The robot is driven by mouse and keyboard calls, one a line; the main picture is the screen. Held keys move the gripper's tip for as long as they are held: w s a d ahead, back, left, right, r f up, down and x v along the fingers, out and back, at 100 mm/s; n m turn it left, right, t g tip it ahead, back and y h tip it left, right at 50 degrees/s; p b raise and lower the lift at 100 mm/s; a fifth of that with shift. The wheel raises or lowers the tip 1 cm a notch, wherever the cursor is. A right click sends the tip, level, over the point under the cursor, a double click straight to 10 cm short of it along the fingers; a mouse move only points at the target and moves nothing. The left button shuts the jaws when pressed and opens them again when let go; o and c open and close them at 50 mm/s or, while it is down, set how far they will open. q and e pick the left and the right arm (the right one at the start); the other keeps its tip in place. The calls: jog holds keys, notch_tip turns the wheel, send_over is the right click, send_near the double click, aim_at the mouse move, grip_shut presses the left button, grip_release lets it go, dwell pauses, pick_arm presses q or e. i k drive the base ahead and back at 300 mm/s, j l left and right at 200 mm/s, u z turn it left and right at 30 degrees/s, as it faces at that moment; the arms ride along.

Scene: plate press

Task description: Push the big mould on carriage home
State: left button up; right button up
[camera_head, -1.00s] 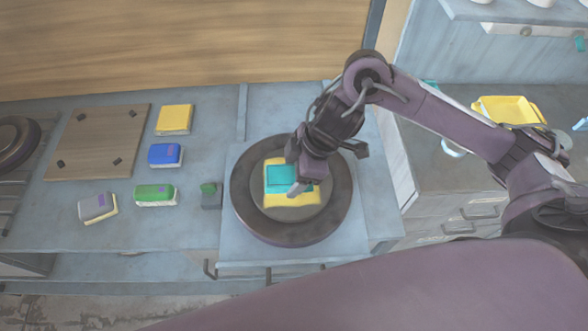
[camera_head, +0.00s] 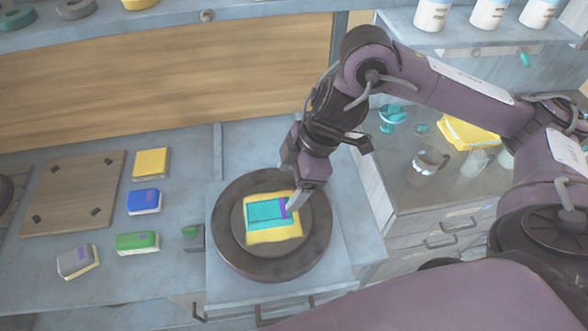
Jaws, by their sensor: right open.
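The big mould is a dark round ring with a lighter grey centre (camera_head: 232,258), on a pale blue carriage (camera_head: 340,262) at the bench's front. A yellow block (camera_head: 274,236) with a teal, purple-edged top (camera_head: 264,213) lies in the mould's centre. My right gripper (camera_head: 297,188) is open above the mould's upper right part, its fingers close to the teal and yellow piece. Whether it touches is unclear. My left gripper is not in view.
Yellow (camera_head: 151,163), blue (camera_head: 144,200), green (camera_head: 137,243) and grey (camera_head: 76,261) blocks lie left of the carriage, by a wooden board (camera_head: 72,192). A wooden panel (camera_head: 170,80) closes the back. Cups and a yellow tray (camera_head: 466,136) stand right.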

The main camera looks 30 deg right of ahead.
aim_at(310, 258)
jog(key=k+j, duration=0.3)
jog(key=k, duration=0.15)
jog(key=k+j, duration=0.3)
jog(key=k, duration=0.15)
jog(key=k+j, duration=0.3)
jog(key=k, duration=0.2)
